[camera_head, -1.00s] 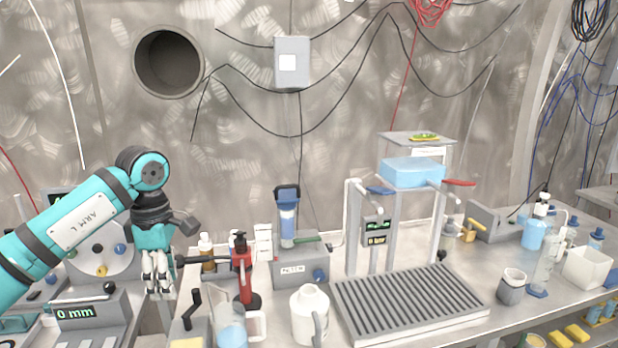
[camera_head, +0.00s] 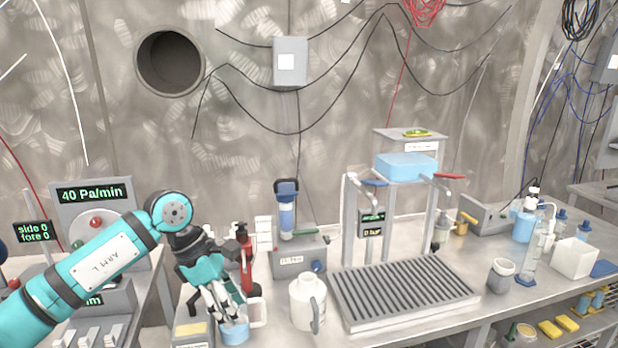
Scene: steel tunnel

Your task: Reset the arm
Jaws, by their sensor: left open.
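My left arm, teal and marked "ARM L", comes in from the lower left of the head view. My left gripper (camera_head: 226,316) points down at the left end of the steel bench (camera_head: 420,335). Its fingers are in front of or over a clear cup with blue contents (camera_head: 234,332); I cannot tell whether they touch it. The gripper is open. My right arm and gripper are not in view.
A red bottle (camera_head: 244,262) stands close behind the gripper and a white jug (camera_head: 306,303) to its right. A slatted grey tray (camera_head: 402,295) and a frame with a blue tank (camera_head: 406,167) stand further right. A panel reading "40 Pa/min" (camera_head: 93,195) is at left.

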